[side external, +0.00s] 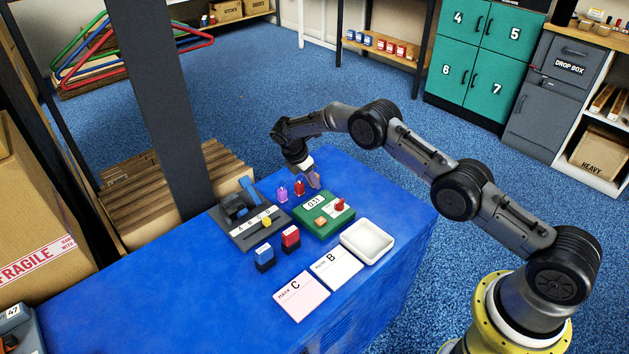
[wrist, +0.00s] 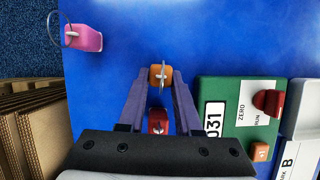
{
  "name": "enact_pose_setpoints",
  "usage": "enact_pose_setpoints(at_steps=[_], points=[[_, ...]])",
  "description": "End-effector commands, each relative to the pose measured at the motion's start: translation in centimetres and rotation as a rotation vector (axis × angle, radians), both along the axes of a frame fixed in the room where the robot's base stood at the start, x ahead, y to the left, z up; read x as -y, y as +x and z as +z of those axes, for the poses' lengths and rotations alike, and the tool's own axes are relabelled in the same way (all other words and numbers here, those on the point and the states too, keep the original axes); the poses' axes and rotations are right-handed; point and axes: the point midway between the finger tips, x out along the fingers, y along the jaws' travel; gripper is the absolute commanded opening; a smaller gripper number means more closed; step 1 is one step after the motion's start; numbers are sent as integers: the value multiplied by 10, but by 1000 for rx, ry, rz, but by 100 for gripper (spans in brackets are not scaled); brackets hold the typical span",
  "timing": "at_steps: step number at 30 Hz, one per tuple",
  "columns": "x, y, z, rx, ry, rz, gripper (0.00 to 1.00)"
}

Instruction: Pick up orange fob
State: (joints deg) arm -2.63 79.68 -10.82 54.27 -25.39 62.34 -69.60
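The orange fob (wrist: 161,76), with a thin ring, shows in the wrist view between the ends of my two fingers. My gripper (wrist: 161,82) is open around it, with a small gap seeming to show on each side. In the side view my gripper (side external: 314,181) points down low at the far edge of the blue table, and its fingers mostly hide the orange fob. A red fob (wrist: 157,121) lies nearer the palm in the wrist view; it stands left of my fingers in the side view (side external: 299,187). A pink-purple fob (wrist: 83,38) is farther left.
A green board (side external: 322,222) marked 031, with a red knob, is close to the right of my gripper. A grey panel (side external: 262,235) with a yellow knob, a red and a blue block, cards and a white tray (side external: 367,241) are nearby. The table's front left is clear.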

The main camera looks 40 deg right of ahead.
Motion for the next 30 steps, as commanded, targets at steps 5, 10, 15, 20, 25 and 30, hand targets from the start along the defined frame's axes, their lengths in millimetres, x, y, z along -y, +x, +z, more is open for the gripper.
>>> enact_pose_setpoints(at_steps=[5, 10, 15, 20, 25, 30], points=[[0, 0, 0, 0, 0, 0, 0], [0, 0, 0, 0, 0, 0, 0], [0, 0, 1, 0, 0, 0, 0], [0, 1, 6, 1, 0, 0, 0], [0, 1, 26, 2, 0, 0, 0], [-1, -12, 48, 0, 0, 1, 0]])
